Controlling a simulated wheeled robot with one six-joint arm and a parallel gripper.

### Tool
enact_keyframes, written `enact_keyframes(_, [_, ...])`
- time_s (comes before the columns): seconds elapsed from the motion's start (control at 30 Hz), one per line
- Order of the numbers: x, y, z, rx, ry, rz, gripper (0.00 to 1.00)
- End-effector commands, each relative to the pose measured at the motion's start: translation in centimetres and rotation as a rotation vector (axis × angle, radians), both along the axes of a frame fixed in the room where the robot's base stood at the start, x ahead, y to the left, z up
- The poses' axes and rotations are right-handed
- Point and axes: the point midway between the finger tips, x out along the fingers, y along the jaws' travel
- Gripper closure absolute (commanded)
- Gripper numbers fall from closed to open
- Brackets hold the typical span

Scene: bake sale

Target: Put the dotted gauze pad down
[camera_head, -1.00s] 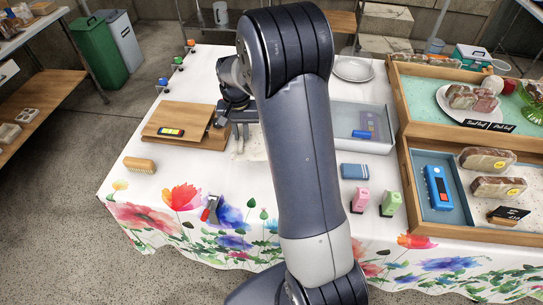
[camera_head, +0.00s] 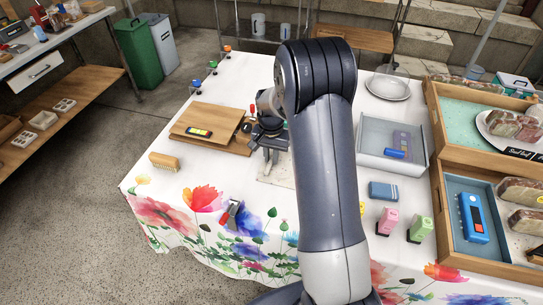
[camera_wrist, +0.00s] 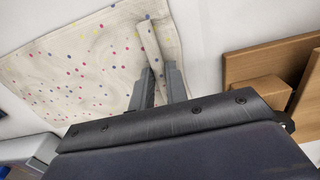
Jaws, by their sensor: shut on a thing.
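The dotted gauze pad (camera_wrist: 85,65) is an off-white cloth with small coloured dots. In the wrist view it spreads over the white table, with a raised fold running up to my gripper (camera_wrist: 160,72). My fingers are shut on that fold. In the head view a pale part of the pad (camera_head: 277,173) shows below my gripper (camera_head: 270,155), right of the wooden board. My arm hides its right side. I cannot tell whether the pad fully rests on the cloth.
The wooden board (camera_head: 190,140) with a small yellow-and-black device lies left. A grey tray (camera_head: 375,155) stands right of my arm. A brush (camera_head: 165,161) and a red-handled tool (camera_head: 230,212) lie on the flowered tablecloth (camera_head: 180,240). Wooden crates (camera_head: 432,195) fill the right.

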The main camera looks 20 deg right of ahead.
Motion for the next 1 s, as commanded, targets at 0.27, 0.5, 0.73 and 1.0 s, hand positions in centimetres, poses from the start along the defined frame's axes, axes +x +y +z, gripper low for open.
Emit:
enact_keyframes(0.27, [0.0, 0.0, -0.2, 0.0, -0.001, 0.0, 1.0])
enact_keyframes(0.5, [0.0, 0.0, -0.4, 0.0, -0.001, 0.0, 0.72])
enact_keyframes(0.73, [0.0, 0.0, -0.3, 0.0, -0.001, 0.0, 0.64])
enact_keyframes(1.0, [0.1, 0.0, 1.0, 0.0, -0.006, 0.0, 0.64])
